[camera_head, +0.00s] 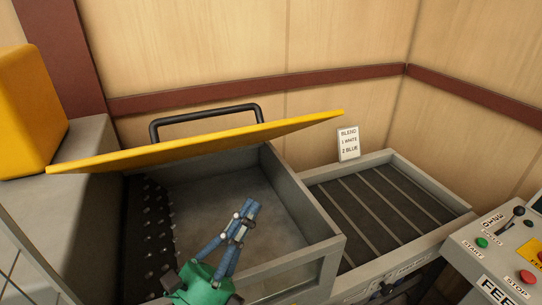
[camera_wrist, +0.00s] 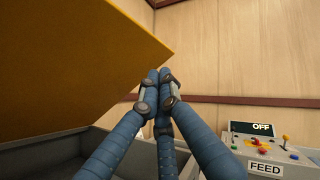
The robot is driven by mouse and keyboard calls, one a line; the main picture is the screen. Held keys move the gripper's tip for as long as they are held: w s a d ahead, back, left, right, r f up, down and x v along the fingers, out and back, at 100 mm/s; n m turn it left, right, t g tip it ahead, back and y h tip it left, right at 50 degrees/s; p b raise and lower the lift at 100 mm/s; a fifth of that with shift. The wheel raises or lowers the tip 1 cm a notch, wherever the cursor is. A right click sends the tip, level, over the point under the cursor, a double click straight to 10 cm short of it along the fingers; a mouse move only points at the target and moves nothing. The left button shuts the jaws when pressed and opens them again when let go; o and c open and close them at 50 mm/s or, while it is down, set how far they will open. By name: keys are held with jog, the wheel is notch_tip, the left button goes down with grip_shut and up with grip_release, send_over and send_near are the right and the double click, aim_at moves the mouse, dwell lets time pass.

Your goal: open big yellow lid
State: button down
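The big yellow lid (camera_head: 195,146) stands partly raised over the grey bin (camera_head: 292,208), tilted and seen nearly edge-on. A black bar handle (camera_head: 205,113) shows behind its upper edge. In the wrist view the lid's underside (camera_wrist: 75,50) fills the upper left. My gripper (camera_head: 249,208) has a green body and blue fingers. It is over the open bin, in front of and below the lid in the head view. Its fingertips are together in the wrist view (camera_wrist: 160,76), with nothing visible between them. I cannot tell whether the fingers touch the lid.
A slatted grey tray (camera_head: 372,208) lies right of the bin, with a "BLEND" card (camera_head: 348,144) at its back. A control panel (camera_head: 506,250) marked "FEED" stands at the right. A yellow block (camera_head: 28,105) is at far left. Spikes (camera_head: 152,225) line the bin's left side.

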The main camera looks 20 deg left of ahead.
jog(key=shift+s+f, duration=0.1)
jog(key=shift+f, duration=0.1)
jog(key=shift+r, duration=0.15)
dwell(0.3)
jog(key=p, duration=0.7)
send_near(283, 127)
jog(key=shift+w+d, duration=0.9)
jog(key=shift+d, duration=0.6)
jog(key=shift+w+a+r, duration=0.25)
jog(key=shift+w+r, duration=0.05)
jog(key=shift+r, duration=0.2)
jog(key=shift+w+a+r, duration=0.25)
jog(key=shift+r, duration=0.25)
jog(key=shift+w+a+r, duration=0.3)
jog(key=shift+r, duration=0.2)
jog(key=shift+r+p, duration=0.1)
jog(key=shift+p, duration=0.25)
